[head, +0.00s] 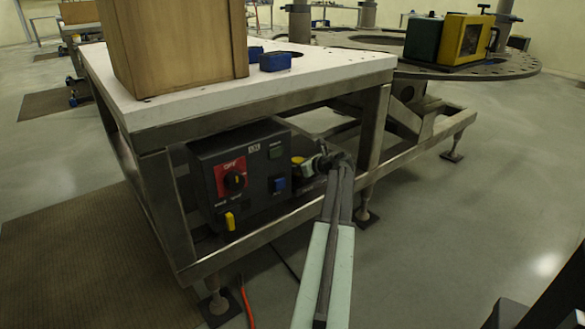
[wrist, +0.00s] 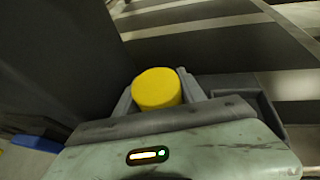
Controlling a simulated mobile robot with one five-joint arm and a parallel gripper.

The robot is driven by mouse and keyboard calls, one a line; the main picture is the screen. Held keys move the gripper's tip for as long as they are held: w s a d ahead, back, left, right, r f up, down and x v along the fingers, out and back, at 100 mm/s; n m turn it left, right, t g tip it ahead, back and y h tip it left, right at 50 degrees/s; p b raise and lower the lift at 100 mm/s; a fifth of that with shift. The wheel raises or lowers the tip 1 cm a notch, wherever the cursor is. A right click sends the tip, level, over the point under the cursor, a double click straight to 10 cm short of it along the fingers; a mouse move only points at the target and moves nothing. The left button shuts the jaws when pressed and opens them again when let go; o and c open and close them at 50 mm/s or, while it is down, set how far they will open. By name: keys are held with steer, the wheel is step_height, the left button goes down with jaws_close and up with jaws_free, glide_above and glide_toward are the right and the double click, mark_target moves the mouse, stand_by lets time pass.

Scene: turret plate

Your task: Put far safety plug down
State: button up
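The far safety plug shows in the wrist view as a yellow round cap (wrist: 157,88) between the two fingers of my gripper (wrist: 158,92), which touch it on both sides. In the head view its yellow top (head: 298,160) shows at the tip of my gripper (head: 308,166), just right of the dark control box (head: 254,205). Its lower part is hidden, so I cannot tell whether it touches anything below. Another yellow plug (head: 230,221) sits on the front of the box, below the red OFF switch (head: 233,179).
The box stands inside a steel frame (head: 240,250) under a white top (head: 330,75). A wooden block (head: 175,45) and a blue part (head: 275,61) are on that top. The frame's leg (head: 372,130) is right of my gripper. A round plate (head: 515,80) lies behind.

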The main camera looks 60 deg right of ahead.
steer(key=shift+o, duration=1.3)
steer(key=shift+r+p, duration=0.3)
steer(key=p+v, duration=0.4)
steer(key=v, duration=0.8)
steer(key=shift+f, duration=0.15)
